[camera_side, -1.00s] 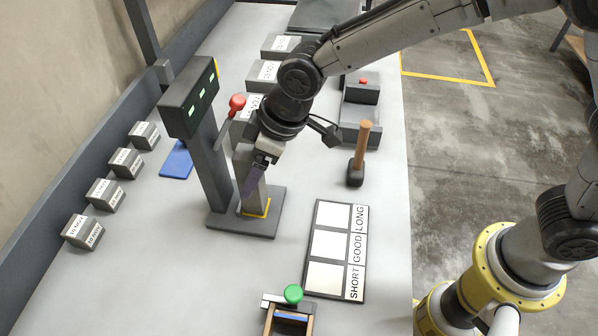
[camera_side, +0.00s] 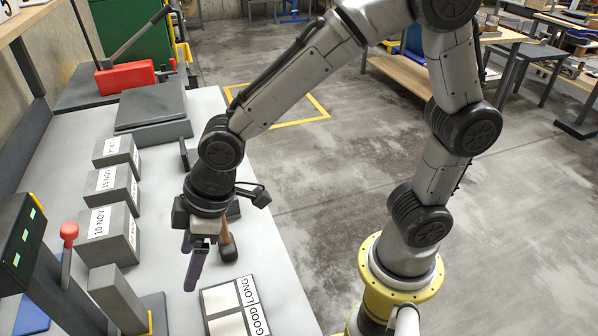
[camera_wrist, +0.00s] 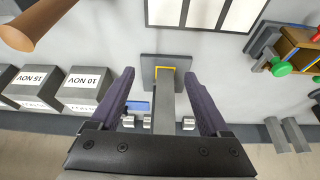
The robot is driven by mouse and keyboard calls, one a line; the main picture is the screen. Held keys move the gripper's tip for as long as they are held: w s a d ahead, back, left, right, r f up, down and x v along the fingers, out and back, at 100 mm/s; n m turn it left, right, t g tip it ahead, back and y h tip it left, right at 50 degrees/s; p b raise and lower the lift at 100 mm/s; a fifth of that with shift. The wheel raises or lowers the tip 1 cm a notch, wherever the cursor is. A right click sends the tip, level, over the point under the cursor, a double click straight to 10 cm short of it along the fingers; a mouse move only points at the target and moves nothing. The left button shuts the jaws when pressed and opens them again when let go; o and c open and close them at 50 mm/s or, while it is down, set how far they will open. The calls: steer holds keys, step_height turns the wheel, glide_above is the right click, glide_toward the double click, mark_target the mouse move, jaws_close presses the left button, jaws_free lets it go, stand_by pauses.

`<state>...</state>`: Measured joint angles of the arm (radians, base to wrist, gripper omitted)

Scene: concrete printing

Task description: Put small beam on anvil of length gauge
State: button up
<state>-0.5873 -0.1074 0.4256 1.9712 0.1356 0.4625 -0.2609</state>
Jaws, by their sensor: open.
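The small beam (camera_side: 115,298) is a grey upright block standing on the base of the length gauge (camera_side: 20,255), beside a yellow marking. In the wrist view, a grey upright (camera_wrist: 163,112) shows beyond and between my fingers; I take it for the beam, with the yellow marking (camera_wrist: 165,70) at its foot on the dark base (camera_wrist: 150,62). My gripper (camera_side: 190,265) is open, with purple fingers pointing down. In the side view it is apart from the beam, to its right and higher. The beam's foot is partly cut off by the frame edge.
A mallet (camera_side: 228,250) stands close behind my gripper. Large dated blocks (camera_side: 108,235) line the table left of it. The red-knobbed lever (camera_side: 68,232) stands beside the gauge. The SHORT/GOOD/LONG board (camera_side: 210,298) lies at front right. A green-knobbed fixture (camera_wrist: 285,66) shows in the wrist view.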

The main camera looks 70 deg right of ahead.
steer(key=s+d+r+m, duration=0.2)
steer(key=d+r, duration=0.4)
steer(key=d, duration=0.3)
steer(key=s+d+r+m+t+h, duration=0.2)
steer(key=s+d+m, duration=0.4)
steer(key=s+d, duration=0.7)
steer(key=shift+d+r+h, duration=0.3)
steer(key=shift+r+h, duration=0.3)
steer(key=shift+r, duration=0.1)
